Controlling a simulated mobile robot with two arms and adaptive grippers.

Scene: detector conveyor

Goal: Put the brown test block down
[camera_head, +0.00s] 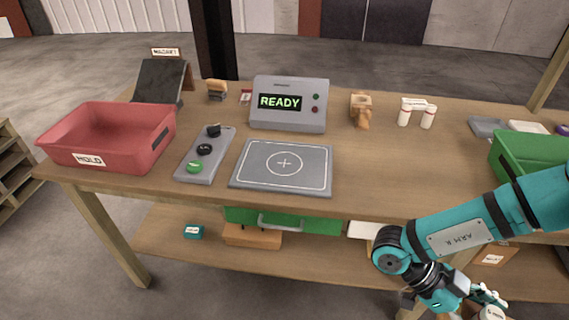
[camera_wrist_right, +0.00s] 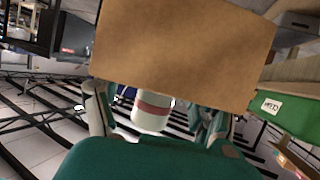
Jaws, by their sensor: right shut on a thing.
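The brown test block (camera_wrist_right: 180,50) fills the upper middle of the right wrist view, just beyond my fingers. A white cylinder with a red band (camera_wrist_right: 150,112) shows between the fingers, against the block's lower edge; I cannot tell whether it is part of the block. My right gripper (camera_wrist_right: 158,98) is shut on the block, its fingertips partly hidden. In the head view the right gripper (camera_head: 488,297) is at the bottom edge, low in front of the table, and the block is not clearly visible there. My left gripper is out of view.
The tabletop (camera_head: 390,170) has free room right of a grey plate with a circle mark (camera_head: 245,178). A detector reading READY (camera_head: 290,120), a button panel (camera_head: 190,178), a red HOLD bin (camera_head: 70,138) and a green bin (camera_head: 500,160) stand on it. A lower shelf (camera_head: 165,245) runs beneath.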

